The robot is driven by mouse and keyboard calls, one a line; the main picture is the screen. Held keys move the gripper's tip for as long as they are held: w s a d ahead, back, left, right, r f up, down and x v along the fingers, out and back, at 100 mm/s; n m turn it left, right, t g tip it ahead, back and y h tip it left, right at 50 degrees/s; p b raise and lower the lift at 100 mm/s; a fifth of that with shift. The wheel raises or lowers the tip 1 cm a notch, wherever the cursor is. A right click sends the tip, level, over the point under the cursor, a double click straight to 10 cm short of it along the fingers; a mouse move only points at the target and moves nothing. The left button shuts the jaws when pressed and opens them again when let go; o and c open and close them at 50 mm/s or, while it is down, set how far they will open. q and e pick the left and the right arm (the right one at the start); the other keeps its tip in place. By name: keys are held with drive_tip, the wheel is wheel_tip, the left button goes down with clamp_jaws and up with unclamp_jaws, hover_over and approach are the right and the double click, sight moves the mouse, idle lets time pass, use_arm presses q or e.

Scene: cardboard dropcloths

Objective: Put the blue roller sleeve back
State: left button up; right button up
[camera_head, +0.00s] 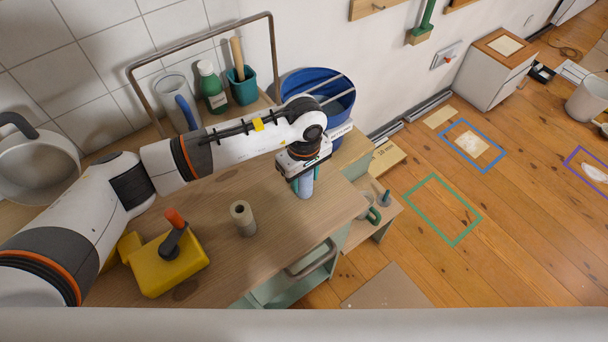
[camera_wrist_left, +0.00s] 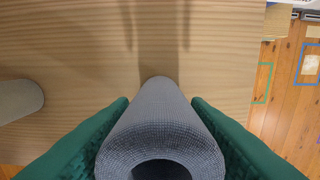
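The blue roller sleeve (camera_head: 306,187) is upright at the right part of the wooden worktop (camera_head: 270,190). My left gripper (camera_head: 303,174) comes down on it from above. In the left wrist view the sleeve (camera_wrist_left: 160,130) looks grey-blue and textured, with its open end facing the camera. The green fingers (camera_wrist_left: 160,135) press against both sides of it. I cannot tell whether its lower end touches the worktop. A beige roller sleeve (camera_head: 243,217) stands to its left and also shows at the left edge of the wrist view (camera_wrist_left: 18,100). My right gripper is not in view.
A yellow box-like thing with an orange-tipped handle (camera_head: 168,262) is at the front left. A blue bucket (camera_head: 318,90) stands behind my gripper.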

use_arm(q)
drive_tip(key=shift+o, duration=1.2)
drive_tip(key=shift+r, duration=0.4)
wheel_tip(320, 180, up, 12)
drive_tip(key=b, duration=0.3)
drive_tip(key=shift+f+b, duration=0.25)
drive_tip(key=shift+b, duration=0.05)
drive_tip(key=shift+s, duration=0.1)
